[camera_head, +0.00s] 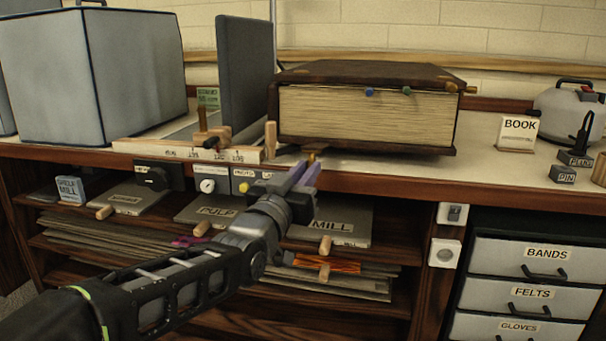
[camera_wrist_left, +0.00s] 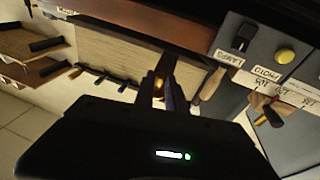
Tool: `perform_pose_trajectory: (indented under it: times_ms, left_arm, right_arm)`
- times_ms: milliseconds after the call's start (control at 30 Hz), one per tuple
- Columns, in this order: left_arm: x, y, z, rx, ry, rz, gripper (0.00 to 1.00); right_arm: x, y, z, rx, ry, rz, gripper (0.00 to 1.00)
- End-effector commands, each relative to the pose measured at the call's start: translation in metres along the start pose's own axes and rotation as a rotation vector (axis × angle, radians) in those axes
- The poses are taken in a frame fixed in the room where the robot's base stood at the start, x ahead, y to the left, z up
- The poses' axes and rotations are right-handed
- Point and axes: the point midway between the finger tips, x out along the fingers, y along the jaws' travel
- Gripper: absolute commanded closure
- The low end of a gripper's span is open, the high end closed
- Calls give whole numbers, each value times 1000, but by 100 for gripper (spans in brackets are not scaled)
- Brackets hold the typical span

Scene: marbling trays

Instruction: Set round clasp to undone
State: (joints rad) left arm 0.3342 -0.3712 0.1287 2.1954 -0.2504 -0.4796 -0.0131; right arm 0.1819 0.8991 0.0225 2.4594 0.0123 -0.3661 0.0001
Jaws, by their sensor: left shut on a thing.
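A large dark-covered book (camera_head: 365,117) lies on the bench with its cream page edge facing me. A round blue knob (camera_head: 369,92) and a green knob (camera_head: 407,91) sit at the upper edge of the pages, and a small brass piece is near the top right corner. I cannot tell which is the round clasp. My left gripper (camera_head: 306,171) is at the book's lower left front corner, below both knobs. Its fingers, also in the left wrist view (camera_wrist_left: 160,92), are shut on a small brass piece (camera_wrist_left: 158,84), mostly hidden between them. My right gripper is out of view.
A control panel (camera_wrist_left: 275,60) with a yellow button is close beside the gripper. A grey upright board (camera_head: 246,75) and grey box (camera_head: 90,65) stand left. A BOOK sign (camera_head: 517,133) stands right. Shelves with boards lie below the bench edge.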

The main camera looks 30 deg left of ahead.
Motion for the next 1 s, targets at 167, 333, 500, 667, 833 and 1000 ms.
perform_pose_trajectory:
  times_ms: [167, 333, 500, 667, 833, 1000]
  left_arm:
    - [0, 0, 10, 9, 53, 4, 100]
    - [0, -1, 12, 14, 74, 6, 100]
    - [0, -1, 12, 14, 75, 6, 100]
    - [0, -1, 12, 13, 73, 6, 84]
    - [0, -1, 12, 13, 74, 6, 70]
    - [0, -1, 12, 13, 74, 6, 62]
  right_arm:
    - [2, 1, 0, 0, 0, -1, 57]
    - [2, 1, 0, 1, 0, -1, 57]
    - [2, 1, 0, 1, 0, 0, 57]
    - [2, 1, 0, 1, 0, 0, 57]
    - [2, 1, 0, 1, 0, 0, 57]
    - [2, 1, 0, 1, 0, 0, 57]
